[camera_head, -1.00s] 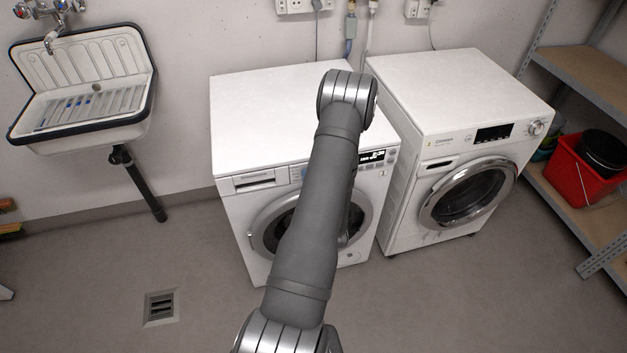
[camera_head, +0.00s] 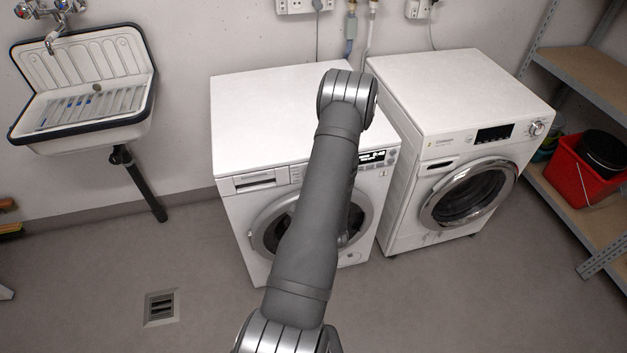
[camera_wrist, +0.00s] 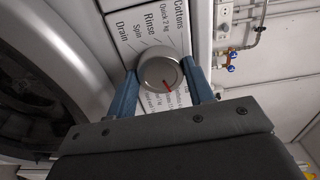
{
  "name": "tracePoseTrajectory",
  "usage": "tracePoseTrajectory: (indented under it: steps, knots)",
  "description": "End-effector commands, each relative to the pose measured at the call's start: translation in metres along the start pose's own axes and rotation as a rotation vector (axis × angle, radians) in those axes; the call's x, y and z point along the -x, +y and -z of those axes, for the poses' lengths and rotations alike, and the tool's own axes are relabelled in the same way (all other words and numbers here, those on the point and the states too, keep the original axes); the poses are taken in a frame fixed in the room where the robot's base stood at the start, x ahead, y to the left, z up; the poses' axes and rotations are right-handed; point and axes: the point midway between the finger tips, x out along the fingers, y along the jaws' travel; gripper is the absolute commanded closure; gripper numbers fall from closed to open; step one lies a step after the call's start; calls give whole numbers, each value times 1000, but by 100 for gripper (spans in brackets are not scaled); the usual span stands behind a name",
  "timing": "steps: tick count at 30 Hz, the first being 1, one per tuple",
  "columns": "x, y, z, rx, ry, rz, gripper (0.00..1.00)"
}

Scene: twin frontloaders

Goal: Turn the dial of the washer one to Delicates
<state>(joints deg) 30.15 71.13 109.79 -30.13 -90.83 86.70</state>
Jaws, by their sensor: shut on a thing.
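The washer dial (camera_wrist: 157,66), a round silver knob with a red pointer line, shows in the wrist view. The blue fingers of my gripper (camera_wrist: 160,72) are shut on it from both sides. The red line points toward the lower right of the picture. The panel labels Cottons, Quick 2 kg, Rinse, Spin and Drain are readable around the dial; the labels below it are partly hidden, and I cannot make out Delicates. In the head view, my arm reaches to the left washer (camera_head: 262,105), hiding its dial and my gripper. Its display (camera_head: 373,156) is lit.
A second front loader (camera_head: 460,95) stands just right, its door closed and its dial (camera_head: 537,128) in view. A sink (camera_head: 85,85) hangs at the left, and a shelf with a red bucket (camera_head: 585,170) stands at the right.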

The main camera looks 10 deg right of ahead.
Motion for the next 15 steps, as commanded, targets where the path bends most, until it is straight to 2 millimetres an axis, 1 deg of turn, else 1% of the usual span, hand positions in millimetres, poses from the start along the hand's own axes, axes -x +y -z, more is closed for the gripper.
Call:
tracePoseTrajectory:
  steps: [6,15]
  knots:
    - [1,1,-1,-44,-1,-5,75]
    - [1,1,-1,-52,-1,-5,75]
